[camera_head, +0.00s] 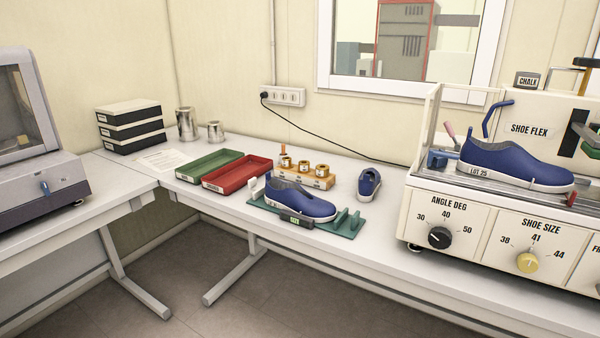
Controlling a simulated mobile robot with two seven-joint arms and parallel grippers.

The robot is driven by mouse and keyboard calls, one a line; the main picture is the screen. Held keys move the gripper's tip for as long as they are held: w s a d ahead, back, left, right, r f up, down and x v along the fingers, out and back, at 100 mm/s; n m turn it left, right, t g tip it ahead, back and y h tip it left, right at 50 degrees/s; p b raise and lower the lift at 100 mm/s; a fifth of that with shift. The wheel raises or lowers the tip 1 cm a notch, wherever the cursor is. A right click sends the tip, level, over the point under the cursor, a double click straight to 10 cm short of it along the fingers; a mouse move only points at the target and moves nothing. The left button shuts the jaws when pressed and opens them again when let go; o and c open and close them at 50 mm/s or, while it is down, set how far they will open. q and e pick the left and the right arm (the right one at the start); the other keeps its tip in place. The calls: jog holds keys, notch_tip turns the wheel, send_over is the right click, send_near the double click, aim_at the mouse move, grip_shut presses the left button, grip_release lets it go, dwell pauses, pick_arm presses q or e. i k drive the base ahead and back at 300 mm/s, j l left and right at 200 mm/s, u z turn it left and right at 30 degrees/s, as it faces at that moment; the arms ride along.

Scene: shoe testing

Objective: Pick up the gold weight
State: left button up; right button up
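Three gold weights stand in a row on a small wooden block (318,184) on the table. The left gold weight (285,162), the middle gold weight (304,165) and the right gold weight (322,170) are upright. A thin orange item rises by the left one; I cannot tell what it is attached to. The blue shoe in front partly hides the block's lower left side. Neither of my grippers shows in this view.
A blue shoe (300,203) on a green stand (348,230) sits before the block. Red (238,180) and green (208,168) trays lie left, another blue shoe (369,184) right. A shoe flex machine (480,225) fills the right side. The front table edge is clear.

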aim_at(321, 170)
jog(key=i+j, duration=0.25)
jog(key=i+j+z, duration=0.15)
jog(key=j, duration=0.25)
jog(key=i+j, duration=0.35)
jog(key=i+j+z, duration=0.1)
jog(key=i+j, duration=0.15)
jog(key=i+j+z, duration=0.1)
jog(key=j, duration=0.4)
jog(key=i+j, duration=0.3)
jog(key=i+j+z, duration=0.15)
jog(key=j, duration=0.3)
jog(key=i+j, duration=0.25)
jog(key=j, duration=0.2)
